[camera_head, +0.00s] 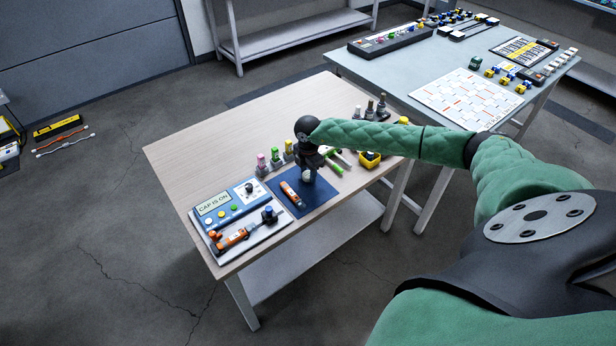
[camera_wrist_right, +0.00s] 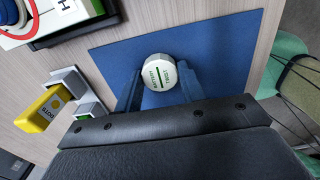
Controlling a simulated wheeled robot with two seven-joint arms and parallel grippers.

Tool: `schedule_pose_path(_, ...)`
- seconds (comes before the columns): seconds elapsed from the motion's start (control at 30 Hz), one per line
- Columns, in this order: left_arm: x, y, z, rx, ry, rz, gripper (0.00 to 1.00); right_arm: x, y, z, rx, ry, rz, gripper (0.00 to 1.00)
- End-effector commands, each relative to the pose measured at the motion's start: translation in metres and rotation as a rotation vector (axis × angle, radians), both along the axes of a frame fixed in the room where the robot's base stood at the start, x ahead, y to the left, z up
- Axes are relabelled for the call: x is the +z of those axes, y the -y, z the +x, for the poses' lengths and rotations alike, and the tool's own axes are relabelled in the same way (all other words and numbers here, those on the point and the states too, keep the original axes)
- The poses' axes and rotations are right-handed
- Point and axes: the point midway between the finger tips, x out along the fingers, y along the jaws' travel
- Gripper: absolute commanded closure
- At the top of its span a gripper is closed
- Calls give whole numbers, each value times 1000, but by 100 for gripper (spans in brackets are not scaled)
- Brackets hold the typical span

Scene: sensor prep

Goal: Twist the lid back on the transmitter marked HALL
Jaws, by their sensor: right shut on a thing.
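My right gripper (camera_head: 307,170) points down over the blue mat (camera_head: 318,198). In the wrist view its fingers (camera_wrist_right: 158,85) are shut on a white, many-sided round piece (camera_wrist_right: 159,72) with a green stripe and small print. That piece also shows below the gripper in the head view (camera_head: 307,177). An orange transmitter (camera_head: 291,194) lies on the mat, left of the gripper. Another orange device (camera_head: 237,235) lies on the panel at the front left. The HALL mark cannot be read on either. My left gripper is not in view.
Coloured posts (camera_head: 275,156) stand behind the mat. A yellow block (camera_head: 370,159) sits to the right. The table's left rear (camera_head: 215,150) is bare.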

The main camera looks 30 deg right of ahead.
Motion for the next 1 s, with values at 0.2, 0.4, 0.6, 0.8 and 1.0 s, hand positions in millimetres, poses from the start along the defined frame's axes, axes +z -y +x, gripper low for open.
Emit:
schedule_pose_path(0.2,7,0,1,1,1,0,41,11,0,0,0,0,0,74)
schedule_pose_path(0.4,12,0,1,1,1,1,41,21,0,0,-1,1,0,74)
schedule_pose_path(0.6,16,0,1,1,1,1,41,31,0,0,-1,1,1,74)
schedule_pose_path(0.8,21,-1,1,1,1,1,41,40,0,0,0,1,0,74)
schedule_pose_path(1.0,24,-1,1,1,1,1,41,48,0,0,0,0,0,74)
